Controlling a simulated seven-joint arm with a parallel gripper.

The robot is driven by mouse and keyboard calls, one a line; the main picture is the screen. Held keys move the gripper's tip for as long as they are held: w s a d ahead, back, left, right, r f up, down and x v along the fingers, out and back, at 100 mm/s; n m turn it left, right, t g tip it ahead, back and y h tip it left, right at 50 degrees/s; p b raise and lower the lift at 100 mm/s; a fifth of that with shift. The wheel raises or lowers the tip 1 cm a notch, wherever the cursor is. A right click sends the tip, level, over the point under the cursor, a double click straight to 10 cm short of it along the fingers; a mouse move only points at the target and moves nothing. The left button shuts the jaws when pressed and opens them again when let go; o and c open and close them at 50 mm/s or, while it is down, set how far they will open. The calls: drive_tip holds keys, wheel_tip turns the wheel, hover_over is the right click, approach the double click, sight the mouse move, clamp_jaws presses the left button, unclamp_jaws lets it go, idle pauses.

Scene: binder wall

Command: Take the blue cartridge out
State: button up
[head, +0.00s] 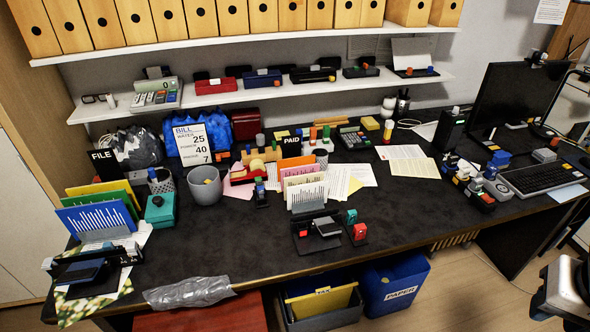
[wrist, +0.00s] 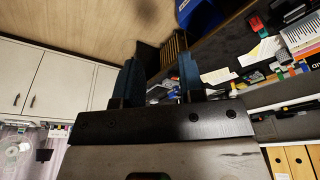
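I cannot tell for certain which thing is the blue cartridge. A dark blue flat block (head: 86,271) sits in a black device (head: 68,264) at the desk's front left in the head view. A blue-topped block (head: 498,160) stands among small items at the right, and a small blue-topped stamp (head: 261,190) stands mid-desk. A black holder (head: 315,232) with a red part is at the front middle. My gripper (wrist: 160,78) is open and empty in the wrist view, its two fingers apart, away from the desk items. Its fingers are not visible in the head view.
The dark desk (head: 250,245) is bare across much of its front. A grey cup (head: 205,188), upright folders (head: 97,222) and a teal box (head: 160,211) stand at left. A monitor (head: 512,92) and keyboard (head: 545,178) are at right. Shelves (head: 285,92) hang above; bins (head: 393,289) stand below.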

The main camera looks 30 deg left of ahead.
drive_tip(key=w+a+f+n+g, duration=0.2)
drive_tip(key=w+a+n, duration=1.2)
drive_tip(key=w+a, duration=1.4)
drive_tip(key=n, duration=1.3)
hover_over(259, 188)
drive_tip(key=shift+g, duration=0.3)
drive_tip(key=f, duration=2.3)
drive_tip(key=shift+w+d+f, duration=0.2)
drive_tip(key=shift+d, duration=0.1)
drive_tip(key=shift+s+a+f, duration=0.1)
drive_tip(key=shift+a+f, duration=0.1)
drive_tip(key=shift+a, duration=0.05)
